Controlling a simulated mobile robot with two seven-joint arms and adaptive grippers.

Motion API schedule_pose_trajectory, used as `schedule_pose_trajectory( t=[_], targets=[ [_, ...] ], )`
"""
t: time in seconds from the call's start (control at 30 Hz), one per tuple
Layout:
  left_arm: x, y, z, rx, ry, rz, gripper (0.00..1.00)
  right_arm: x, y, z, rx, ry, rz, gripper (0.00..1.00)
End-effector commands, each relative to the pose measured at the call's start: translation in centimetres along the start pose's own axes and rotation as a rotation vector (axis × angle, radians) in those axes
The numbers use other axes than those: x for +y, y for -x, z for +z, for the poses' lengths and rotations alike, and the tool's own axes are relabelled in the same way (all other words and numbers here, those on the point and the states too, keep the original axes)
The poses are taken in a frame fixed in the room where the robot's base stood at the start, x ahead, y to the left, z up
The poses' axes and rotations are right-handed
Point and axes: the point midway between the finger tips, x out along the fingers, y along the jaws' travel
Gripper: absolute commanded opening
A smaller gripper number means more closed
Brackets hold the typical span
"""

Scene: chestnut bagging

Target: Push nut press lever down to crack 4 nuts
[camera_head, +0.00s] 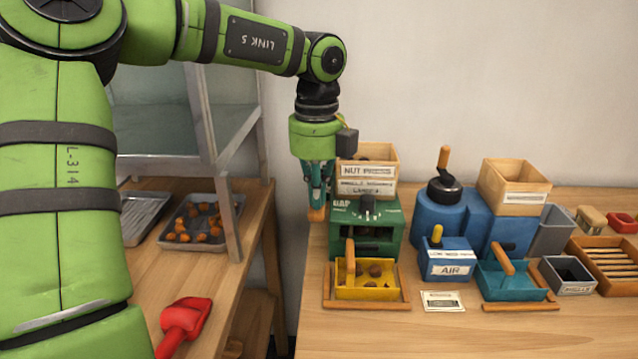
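The nut press (392,222) is a green box with a dark opening and a wooden hopper (375,152) labelled "NUT PRESS" on top. It stands at the left end of the right-hand table. My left gripper (317,198) points down at the left side of the press. An orange wooden piece (317,214), which looks like the lever's handle, shows just below its fingertips. I cannot tell whether the fingers are closed on it. A yellow tray (367,292) with several brown nuts sits in front of the press. My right gripper is not in view.
A blue machine (437,216), a blue "AIR" box (448,262) and a teal tray (512,284) stand to the right. A tray of chestnuts (233,222) and a red scoop (184,322) lie on the left table. The right table's front is clear.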

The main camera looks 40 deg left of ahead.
Motion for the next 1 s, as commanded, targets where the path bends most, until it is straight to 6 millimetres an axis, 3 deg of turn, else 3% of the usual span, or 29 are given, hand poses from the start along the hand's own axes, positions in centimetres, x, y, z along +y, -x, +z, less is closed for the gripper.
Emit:
schedule_pose_trajectory(
  t=[0.27, 0.67, 1.0],
  targets=[
    [0.2, -2.2, -0.2, 0.001, 0.0, 0.003, 0.0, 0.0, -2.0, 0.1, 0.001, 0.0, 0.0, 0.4],
    [0.3, -2.4, -0.3, 0.002, 0.0, 0.003, 0.0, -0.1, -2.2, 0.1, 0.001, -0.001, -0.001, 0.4],
    [0.5, -4.7, -0.5, 0.001, 0.0, 0.003, 0.0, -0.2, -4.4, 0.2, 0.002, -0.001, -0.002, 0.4]
  ],
)
